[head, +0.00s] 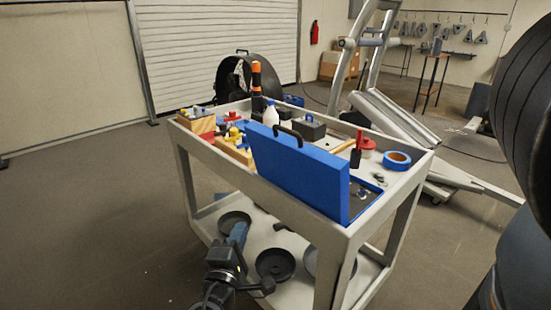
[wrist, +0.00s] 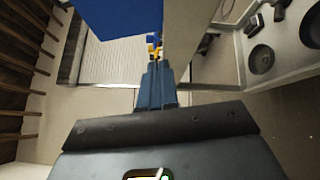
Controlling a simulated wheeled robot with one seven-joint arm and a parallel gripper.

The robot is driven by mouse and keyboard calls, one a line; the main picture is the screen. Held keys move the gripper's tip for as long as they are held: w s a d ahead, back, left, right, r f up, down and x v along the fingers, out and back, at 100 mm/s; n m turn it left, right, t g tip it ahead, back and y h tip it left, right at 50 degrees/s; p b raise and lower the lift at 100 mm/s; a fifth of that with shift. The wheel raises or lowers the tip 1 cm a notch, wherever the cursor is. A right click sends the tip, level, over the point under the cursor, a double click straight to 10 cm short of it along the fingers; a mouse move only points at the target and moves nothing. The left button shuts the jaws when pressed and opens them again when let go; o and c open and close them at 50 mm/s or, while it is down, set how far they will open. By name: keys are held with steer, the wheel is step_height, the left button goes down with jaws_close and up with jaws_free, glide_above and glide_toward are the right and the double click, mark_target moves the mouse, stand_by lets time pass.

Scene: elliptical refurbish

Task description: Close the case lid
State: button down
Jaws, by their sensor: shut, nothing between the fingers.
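The blue case stands open on the cart's upper tray, its lid (head: 298,170) upright with a black handle (head: 288,132) on its top edge. The case's open base (head: 366,190) shows only in part behind the lid's right end. The lid also fills the upper left of the wrist view (wrist: 115,15). My gripper (head: 241,226) is low in front of the cart, below the tray edge and left of the lid, apart from it. In the wrist view its blue-grey fingers (wrist: 155,68) are together, with nothing between them.
The cart (head: 395,215) has a raised rim and a lower shelf with weight plates (head: 275,264). Blue tape (head: 397,159), a red-handled tool (head: 356,150) and wooden blocks (head: 233,150) crowd the tray. An exercise machine (head: 400,115) stands behind. Floor to the left is clear.

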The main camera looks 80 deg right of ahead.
mark_target(277, 141)
step_height(277, 141, up, 12)
steer(key=w+d+m+g+h+b, duration=0.1)
steer(key=d+m+g+b, duration=0.1)
steer(key=m+g, duration=1)
steer(key=s+d+r+p, duration=0.1)
steer(key=s+d+r, duration=0.1)
steer(key=d, duration=0.1)
steer(key=s+d+r+n+g+p, duration=0.1)
steer(key=s+d+r, duration=0.1)
steer(key=d, duration=0.1)
steer(key=s+d+r+n+g+p, duration=0.1)
steer(key=s+d+r, duration=0.1)
steer(key=d, duration=0.2)
steer(key=shift+s+h, duration=0.15)
steer(key=shift+h, duration=0.15)
steer(key=shift+d+r, duration=0.1)
